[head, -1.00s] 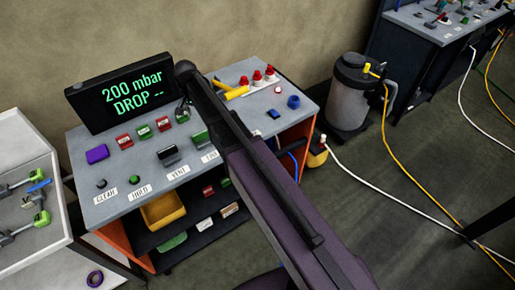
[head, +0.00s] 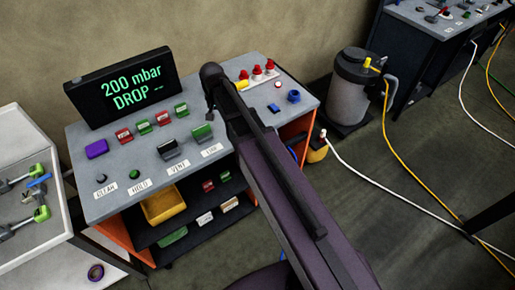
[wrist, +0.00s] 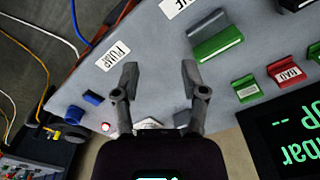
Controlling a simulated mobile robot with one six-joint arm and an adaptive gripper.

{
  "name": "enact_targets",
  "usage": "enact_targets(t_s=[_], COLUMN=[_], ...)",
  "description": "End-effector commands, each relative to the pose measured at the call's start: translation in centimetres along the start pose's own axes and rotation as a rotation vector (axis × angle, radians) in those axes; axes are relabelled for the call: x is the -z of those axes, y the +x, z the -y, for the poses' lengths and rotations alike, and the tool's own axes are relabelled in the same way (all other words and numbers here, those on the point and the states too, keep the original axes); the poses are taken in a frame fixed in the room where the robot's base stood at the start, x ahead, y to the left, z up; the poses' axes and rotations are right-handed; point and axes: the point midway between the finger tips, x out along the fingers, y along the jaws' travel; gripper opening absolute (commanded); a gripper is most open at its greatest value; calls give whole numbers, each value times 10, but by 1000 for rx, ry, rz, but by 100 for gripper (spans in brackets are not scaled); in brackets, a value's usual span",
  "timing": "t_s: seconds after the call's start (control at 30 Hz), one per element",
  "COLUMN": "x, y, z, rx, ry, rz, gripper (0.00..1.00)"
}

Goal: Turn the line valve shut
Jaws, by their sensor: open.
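The yellow-handled fitting on the grey bench top, which looks like the line valve, is mostly hidden behind my arm. Only a small yellow part (head: 243,85) of it shows in the head view, beside the red-capped parts. A green rocker (head: 203,132) stands behind the LINE label and also shows in the wrist view (wrist: 215,40). My gripper (wrist: 160,82) is open and empty, its two fingers apart above the bench top. In the head view my gripper (head: 209,105) is partly hidden. I cannot tell its height or the valve's handle angle.
The display (head: 123,88) reads 200 mbar, DROP. Several small switches and blue parts (head: 293,96) stand on the bench top (head: 120,182). A dark-topped pot (head: 347,90) with a yellow lever stands on the floor to the right, with hoses. A white trolley (head: 25,140) holds clamps at left.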

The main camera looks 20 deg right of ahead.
Motion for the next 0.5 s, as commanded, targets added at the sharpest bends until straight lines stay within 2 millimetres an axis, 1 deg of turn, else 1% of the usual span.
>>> enact_targets(t_s=[0.03, 0.5], x=[-6, -41], y=[3, 15], z=[-9, -63], rx=[0, 0], ry=[-10, -120], rz=[0, 0], gripper=[56, 56])
